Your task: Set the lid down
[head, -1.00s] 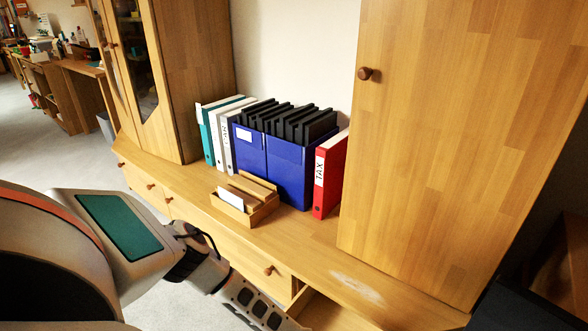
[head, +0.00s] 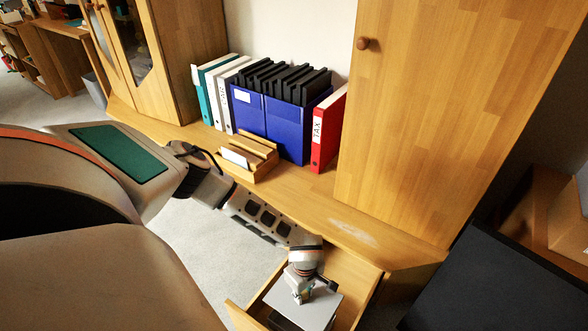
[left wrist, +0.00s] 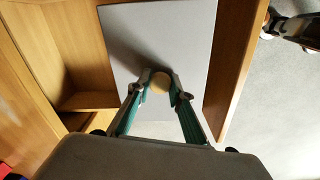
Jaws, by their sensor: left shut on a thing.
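The lid is a flat grey panel (head: 328,308) with a small round wooden knob (left wrist: 160,82). In the head view it is over the open drawer (head: 362,300), with something dark just below its front edge. I cannot tell whether the lid is resting on that or held above it. My left gripper (head: 302,294) is above the lid. In the left wrist view its two green-sided fingers (left wrist: 160,88) are closed on the knob from both sides. My right gripper is not in view.
On the cabinet top are a card box (head: 248,160), blue file holders (head: 285,127), a red TAX binder (head: 326,130) and white binders. A tall cupboard (head: 440,110) stands right of them. The counter before it is bare.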

